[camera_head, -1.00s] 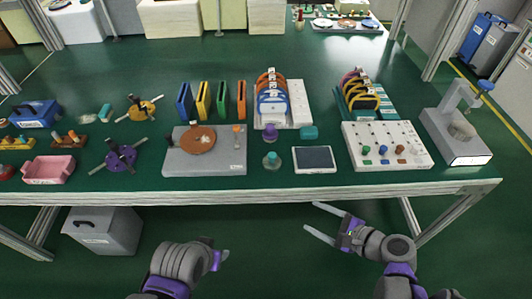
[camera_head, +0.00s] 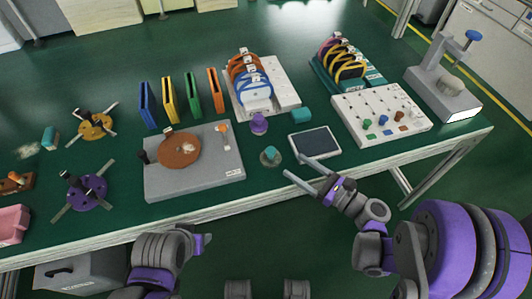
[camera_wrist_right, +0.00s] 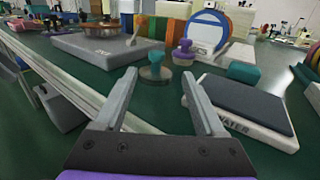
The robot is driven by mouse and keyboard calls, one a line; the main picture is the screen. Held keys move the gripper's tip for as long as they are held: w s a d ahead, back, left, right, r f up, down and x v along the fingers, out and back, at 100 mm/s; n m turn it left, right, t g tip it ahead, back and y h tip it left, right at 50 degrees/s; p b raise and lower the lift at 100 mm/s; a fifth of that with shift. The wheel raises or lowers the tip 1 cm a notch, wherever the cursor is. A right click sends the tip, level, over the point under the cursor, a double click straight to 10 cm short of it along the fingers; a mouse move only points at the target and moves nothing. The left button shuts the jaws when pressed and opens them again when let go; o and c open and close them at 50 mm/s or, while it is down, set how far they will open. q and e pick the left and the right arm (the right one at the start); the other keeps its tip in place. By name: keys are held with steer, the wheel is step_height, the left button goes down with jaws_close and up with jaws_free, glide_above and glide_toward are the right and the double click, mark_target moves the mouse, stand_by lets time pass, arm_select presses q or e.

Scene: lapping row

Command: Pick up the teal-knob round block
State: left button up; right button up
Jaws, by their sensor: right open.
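The teal-knob round block (camera_head: 270,155) stands upright on the green table near its front edge, with a grey round base. In the right wrist view the teal-knob round block (camera_wrist_right: 155,68) shows ahead, between the fingertips in the picture. My right gripper (camera_head: 296,166) is open and empty, to the right of the block and apart from it. Its two fingers also show in the right wrist view (camera_wrist_right: 158,75). My left gripper (camera_head: 205,242) shows only in part at the bottom, in front of the table edge; its fingers cannot be made out.
A purple-knob block (camera_head: 259,123) stands just behind the teal one. A dark-topped pad (camera_head: 314,142) lies to its right, and a teal block (camera_head: 301,115) behind that. A grey plate (camera_head: 220,180) with a brown disc (camera_head: 178,150) lies to the left.

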mark_target(271, 150)
steer(key=x, duration=1)
steer(key=shift+s+a, duration=0.15)
steer(key=shift+a, duration=0.05)
jaws_close()
